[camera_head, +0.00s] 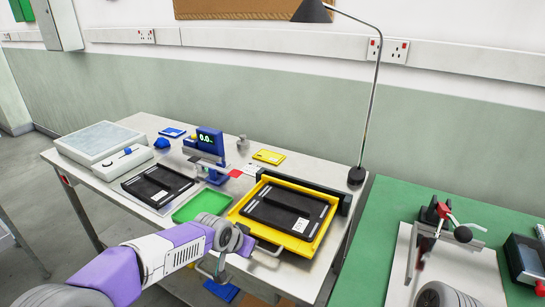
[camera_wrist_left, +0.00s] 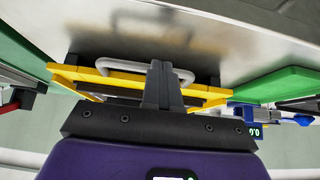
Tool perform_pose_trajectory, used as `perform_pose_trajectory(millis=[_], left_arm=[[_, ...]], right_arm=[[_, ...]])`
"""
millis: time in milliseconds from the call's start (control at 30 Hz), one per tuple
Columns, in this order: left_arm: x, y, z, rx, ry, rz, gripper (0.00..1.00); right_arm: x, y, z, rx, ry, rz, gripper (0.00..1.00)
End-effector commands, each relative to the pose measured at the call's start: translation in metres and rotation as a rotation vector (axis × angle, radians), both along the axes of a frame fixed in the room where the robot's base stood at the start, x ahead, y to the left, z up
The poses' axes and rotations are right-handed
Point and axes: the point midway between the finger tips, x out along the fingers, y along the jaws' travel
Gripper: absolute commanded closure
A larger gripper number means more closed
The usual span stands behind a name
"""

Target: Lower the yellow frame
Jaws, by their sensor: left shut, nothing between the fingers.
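The yellow frame (camera_head: 240,222) sits at the right of the metal table, around a black tray (camera_head: 288,207) with a white label. It looks close to level; I cannot tell whether a gap lies under it. A grey bar handle (camera_head: 267,250) projects from its front edge. The wrist view shows the frame (camera_wrist_left: 85,78) and the handle (camera_wrist_left: 112,64) behind my fingers. My left gripper (camera_wrist_left: 163,66) is shut and empty, its fingers overlapping the handle in that view; I cannot tell if they touch. In the head view my wrist hides part of the front. My right gripper is not in view.
A green tray (camera_head: 198,205) lies left of the frame, with another black tray (camera_head: 158,186) beyond it. A blue device with a display (camera_head: 209,142) stands behind. A lamp (camera_head: 356,175) stands at the back right. A green bench (camera_head: 400,195) adjoins on the right.

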Motion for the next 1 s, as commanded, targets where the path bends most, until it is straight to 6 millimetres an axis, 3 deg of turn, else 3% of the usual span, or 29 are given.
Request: perform_pose_trajectory(millis=[67, 267, 600, 800, 1000], left_arm=[[-0.003, 0.001, 0.005, 0.002, 0.01, 0.0, 1.0], [-0.005, 0.0, 0.043, -0.002, -0.006, -0.003, 1.0], [-0.058, 0.025, 0.082, -0.003, -0.012, -0.001, 1.0], [-0.076, 0.032, 0.094, -0.002, -0.012, -0.002, 1.0], [-0.081, 0.034, 0.096, -0.003, -0.011, -0.002, 1.0]], right_arm=[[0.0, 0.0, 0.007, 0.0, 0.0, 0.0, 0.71], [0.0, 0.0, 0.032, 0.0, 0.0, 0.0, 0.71], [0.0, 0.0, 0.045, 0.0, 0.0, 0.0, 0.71], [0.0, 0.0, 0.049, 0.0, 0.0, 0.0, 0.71], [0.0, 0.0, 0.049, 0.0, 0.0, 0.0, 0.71]])
